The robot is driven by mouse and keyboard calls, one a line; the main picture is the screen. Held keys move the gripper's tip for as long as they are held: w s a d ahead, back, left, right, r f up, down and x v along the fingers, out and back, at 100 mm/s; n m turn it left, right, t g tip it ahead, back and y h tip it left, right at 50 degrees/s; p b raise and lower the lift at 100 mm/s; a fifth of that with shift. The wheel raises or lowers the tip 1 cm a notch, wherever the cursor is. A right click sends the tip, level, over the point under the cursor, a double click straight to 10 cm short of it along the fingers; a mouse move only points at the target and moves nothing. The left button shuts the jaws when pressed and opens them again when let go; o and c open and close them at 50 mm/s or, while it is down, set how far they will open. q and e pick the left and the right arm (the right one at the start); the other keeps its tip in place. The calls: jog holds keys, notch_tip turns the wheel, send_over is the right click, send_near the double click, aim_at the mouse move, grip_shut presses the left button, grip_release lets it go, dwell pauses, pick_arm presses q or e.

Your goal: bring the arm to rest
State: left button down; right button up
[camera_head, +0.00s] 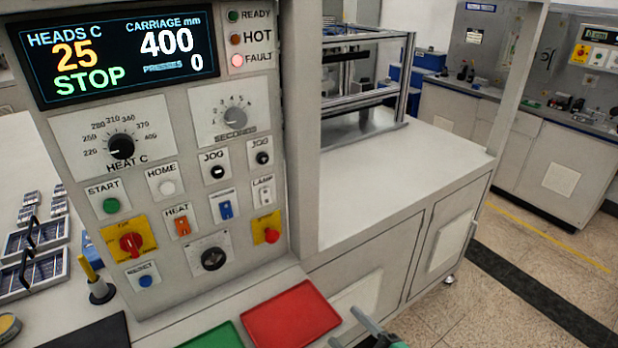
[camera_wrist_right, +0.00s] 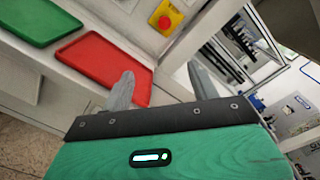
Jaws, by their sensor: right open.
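My right gripper (camera_head: 366,330) shows at the bottom edge of the head view, in front of the machine's lower cabinet and just right of the red tray. In the right wrist view my right gripper (camera_wrist_right: 160,88) has its two grey fingers spread apart with nothing between them. Its green body fills the bottom of that view. The rest of the right arm is hidden below the head view. My left gripper is in neither view.
A red tray (camera_head: 291,316) and a green tray (camera_head: 212,337) lie on the ledge below the control panel (camera_head: 185,215). The panel display (camera_head: 117,52) reads STOP, with the FAULT lamp lit. A gantry frame (camera_head: 367,75) stands behind. Open floor (camera_head: 530,240) lies to the right.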

jog(key=s+d+f+n+g+h, duration=0.4)
jog(key=s+f+n+g, duration=0.4)
jog(key=n, duration=0.5)
jog(key=s+d+f+n+g+h, duration=0.3)
jog(key=s+d+f+n+h, duration=0.25)
jog(key=s+d+n, duration=0.4)
notch_tip(320, 180, down, 32)
jog(key=d+m+g, duration=0.1)
jog(key=s+d+f, duration=0.1)
jog(key=s+f, duration=0.8)
jog(key=s+d+f+g, duration=0.1)
jog(key=s+d+f, duration=0.1)
jog(key=s+f, duration=0.7)
jog(key=shift+s+d+f+g+h, duration=0.15)
jog(key=shift+d+f+g+h, duration=0.1)
jog(key=shift+g+h, duration=0.1)
